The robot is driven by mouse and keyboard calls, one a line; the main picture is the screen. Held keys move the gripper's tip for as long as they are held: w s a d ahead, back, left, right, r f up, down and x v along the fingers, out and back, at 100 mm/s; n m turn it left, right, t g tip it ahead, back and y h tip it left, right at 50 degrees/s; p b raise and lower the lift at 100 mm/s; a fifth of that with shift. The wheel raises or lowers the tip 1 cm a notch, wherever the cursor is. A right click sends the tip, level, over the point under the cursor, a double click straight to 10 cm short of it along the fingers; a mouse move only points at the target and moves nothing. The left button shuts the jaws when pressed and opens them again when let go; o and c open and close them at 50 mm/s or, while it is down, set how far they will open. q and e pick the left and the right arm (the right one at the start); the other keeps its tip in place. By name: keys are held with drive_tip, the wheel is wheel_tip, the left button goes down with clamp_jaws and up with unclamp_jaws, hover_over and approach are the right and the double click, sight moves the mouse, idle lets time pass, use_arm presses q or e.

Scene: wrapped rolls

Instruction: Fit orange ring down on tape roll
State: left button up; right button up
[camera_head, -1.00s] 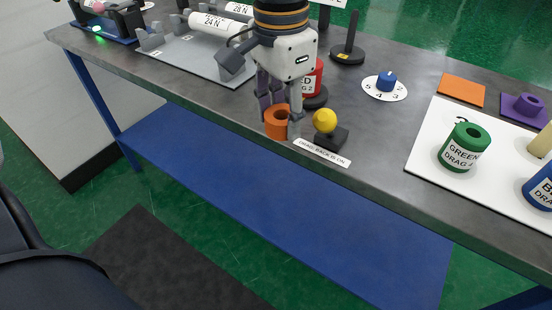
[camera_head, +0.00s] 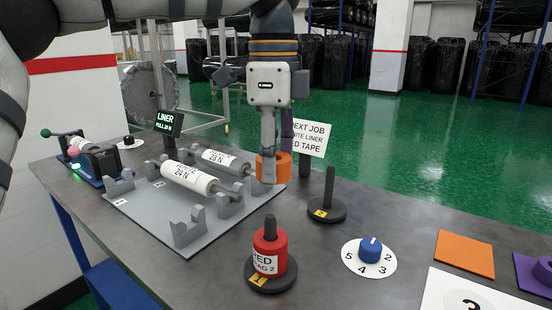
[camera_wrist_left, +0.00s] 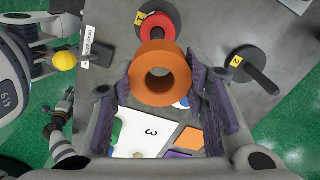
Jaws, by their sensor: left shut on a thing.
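My left gripper (camera_head: 275,168) is shut on the orange ring (camera_head: 284,166) and holds it in the air. In the left wrist view, the ring (camera_wrist_left: 180,92) sits between the two purple fingers with its round hole facing the camera. The red tape roll (camera_head: 270,262), labelled RED DRAG, stands upright around a post on black base 1 (camera_head: 283,283). In the left wrist view, the red roll (camera_wrist_left: 152,32) is partly hidden behind the ring. The ring is apart from the roll. What seems to be my right gripper (camera_wrist_left: 62,108) shows small at lower left; its jaws are unclear.
An empty post on base 2 (camera_head: 328,210) stands behind the red roll. A grey rack (camera_head: 150,205) with white rolls (camera_head: 190,179) lies left. A blue dial (camera_head: 369,247) and orange square (camera_head: 464,254) lie right. A yellow knob (camera_wrist_left: 64,61) is near the table edge.

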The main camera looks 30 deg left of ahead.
sight(271, 216)
use_arm(q)
drive_tip(key=shift+s+a+f, duration=0.1)
drive_tip(key=shift+s+f, duration=0.05)
drive_tip(key=shift+f, duration=1.3)
drive_tip(key=shift+s+a+f, duration=0.1)
drive_tip(key=shift+f, duration=1.35)
drive_tip(key=shift+f, duration=2.8)
drive_tip(key=o, duration=1.3)
drive_tip(key=shift+o, duration=0.2)
drive_tip(key=shift+r, duration=0.1)
wheel_tip(271, 216, up, 12)
